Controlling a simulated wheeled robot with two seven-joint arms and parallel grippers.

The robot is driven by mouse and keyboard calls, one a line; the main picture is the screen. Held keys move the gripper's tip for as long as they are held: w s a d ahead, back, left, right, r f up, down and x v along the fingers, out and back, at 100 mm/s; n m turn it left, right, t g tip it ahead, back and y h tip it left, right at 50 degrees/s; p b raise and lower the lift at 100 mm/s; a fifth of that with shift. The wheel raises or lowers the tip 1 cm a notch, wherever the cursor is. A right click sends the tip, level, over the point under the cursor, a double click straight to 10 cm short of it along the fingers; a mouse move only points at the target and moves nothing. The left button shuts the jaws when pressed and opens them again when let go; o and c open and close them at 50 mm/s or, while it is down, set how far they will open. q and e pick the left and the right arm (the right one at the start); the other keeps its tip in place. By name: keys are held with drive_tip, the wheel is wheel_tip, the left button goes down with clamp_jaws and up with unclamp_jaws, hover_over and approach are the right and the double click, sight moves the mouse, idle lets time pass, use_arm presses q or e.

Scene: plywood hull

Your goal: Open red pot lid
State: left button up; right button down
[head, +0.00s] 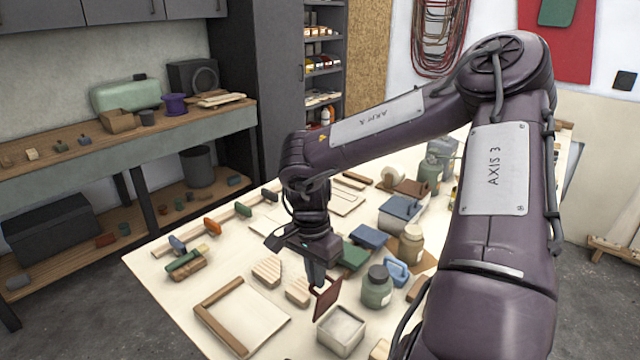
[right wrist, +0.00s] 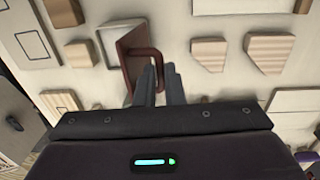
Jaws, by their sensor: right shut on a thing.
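The dark red lid (head: 326,299) is a flat square plate, tilted steeply on edge. It hangs just above and left of a pale square pot (head: 341,331) whose open top shows. My right gripper (head: 316,282) reaches down from above and is shut on the lid. In the right wrist view the lid (right wrist: 128,42) shows its loop handle, with the two fingers (right wrist: 158,72) close together at it. The pot's pale rim (right wrist: 108,36) shows partly behind the lid there. I cannot tell whether lid and pot touch. My left gripper is not in view.
A grey-green jar (head: 376,290) stands right of the pot, with a blue mug-like item (head: 397,272) beyond. Striped wood blocks (head: 267,270) and a framed board (head: 243,318) lie to the left. The table's left front corner has some bare surface.

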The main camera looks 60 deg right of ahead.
drive_tip(key=shift+w+f+g, duration=0.15)
drive_tip(key=shift+f+g, duration=0.3)
drive_tip(key=shift+g, duration=0.35)
drive_tip(key=w+g, duration=0.1)
drive_tip(key=w+f+g+p, duration=0.1)
drive_tip(key=g, duration=0.1)
drive_tip(key=w+f+g+p, duration=0.1)
drive_tip(key=shift+w+d+g+y, duration=0.15)
drive_tip(key=shift+w+g+y, duration=0.15)
drive_tip(key=shift+w+y, duration=0.1)
drive_tip(key=shift+s+f, duration=0.1)
drive_tip(key=c, duration=1.8)
unclamp_jaws()
drive_tip(key=shift+o, duration=1.4)
drive_tip(key=shift+d, duration=0.15)
drive_tip(key=shift+w, duration=0.2)
